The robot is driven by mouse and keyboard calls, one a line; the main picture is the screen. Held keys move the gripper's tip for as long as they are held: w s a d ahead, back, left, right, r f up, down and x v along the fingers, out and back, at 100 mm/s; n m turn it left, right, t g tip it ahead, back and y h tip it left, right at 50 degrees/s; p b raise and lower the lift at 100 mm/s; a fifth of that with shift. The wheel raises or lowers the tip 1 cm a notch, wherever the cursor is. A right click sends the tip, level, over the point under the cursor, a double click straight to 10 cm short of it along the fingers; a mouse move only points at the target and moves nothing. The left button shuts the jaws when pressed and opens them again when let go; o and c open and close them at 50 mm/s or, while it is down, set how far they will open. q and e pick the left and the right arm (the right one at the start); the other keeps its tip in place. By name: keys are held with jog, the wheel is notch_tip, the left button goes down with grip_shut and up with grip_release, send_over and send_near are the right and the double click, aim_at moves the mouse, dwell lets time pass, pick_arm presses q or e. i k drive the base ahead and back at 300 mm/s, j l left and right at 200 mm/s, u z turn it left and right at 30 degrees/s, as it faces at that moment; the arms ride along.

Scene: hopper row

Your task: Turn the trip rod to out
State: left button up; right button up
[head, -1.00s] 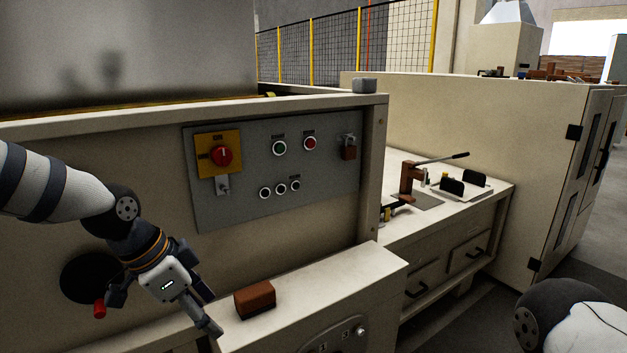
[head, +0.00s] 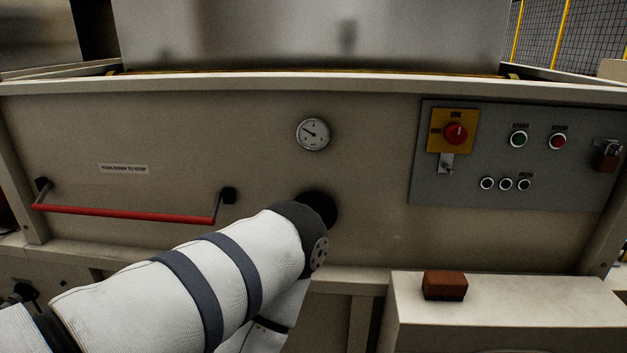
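The trip rod (head: 130,214) is a red bar on the left part of the machine front in the head view. Short dark arms join it to two black brackets at its ends, and the bar sits a little below them. A label (head: 124,169) above it reads something like "push down to stop". My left arm comes in from the lower left and bends at a dark joint to the right of the rod. My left gripper is hidden or outside the picture. My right gripper is not in view. No contact with the rod shows.
A round gauge (head: 313,134) sits above a dark round opening (head: 319,206). A grey control panel (head: 509,160) with a yellow-and-red switch, buttons and a padlock (head: 606,158) is at right. A brown block (head: 444,285) lies on a ledge (head: 520,306) below.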

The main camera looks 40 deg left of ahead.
aim_at(38, 205)
jog(key=u, duration=2.3)
